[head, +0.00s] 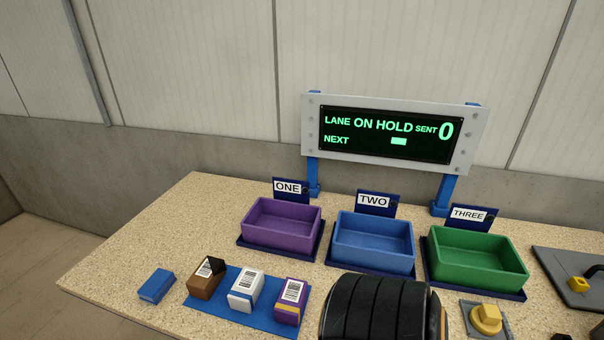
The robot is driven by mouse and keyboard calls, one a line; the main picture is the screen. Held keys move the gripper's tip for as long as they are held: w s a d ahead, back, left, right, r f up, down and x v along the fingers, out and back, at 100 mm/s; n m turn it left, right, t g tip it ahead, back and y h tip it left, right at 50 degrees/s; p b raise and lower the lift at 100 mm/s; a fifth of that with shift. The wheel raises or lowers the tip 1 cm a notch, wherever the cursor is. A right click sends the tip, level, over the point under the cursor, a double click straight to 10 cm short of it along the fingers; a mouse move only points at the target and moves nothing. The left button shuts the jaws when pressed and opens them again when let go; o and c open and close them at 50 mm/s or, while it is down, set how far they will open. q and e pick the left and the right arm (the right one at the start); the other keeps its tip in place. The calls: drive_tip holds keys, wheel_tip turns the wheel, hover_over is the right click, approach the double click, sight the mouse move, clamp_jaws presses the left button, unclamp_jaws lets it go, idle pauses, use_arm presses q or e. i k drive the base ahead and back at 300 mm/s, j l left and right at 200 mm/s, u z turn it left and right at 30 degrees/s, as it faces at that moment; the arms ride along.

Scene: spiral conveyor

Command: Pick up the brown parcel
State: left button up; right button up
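The brown parcel (201,286) is a small box with a white barcode label and a dark patch on its top. It stands at the left end of a flat blue mat (220,312) near the front left of the table. Neither of my grippers shows in the head view, and nothing is touching the parcel.
A white parcel (244,294) and a purple parcel (288,310) stand to its right; a blue block (156,286) lies left. Purple (283,236), blue (374,258) and green (476,272) bins stand behind. A black ribbed curved thing (375,310) is front centre. A sign (390,133) reads "LANE ON HOLD".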

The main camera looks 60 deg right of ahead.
sight(203, 283)
drive_tip(key=z, duration=1.2)
drive_tip(key=i+j+z, duration=0.1)
drive_tip(key=j+z, duration=1.3)
drive_tip(key=j, duration=0.15)
drive_tip(key=k, duration=0.05)
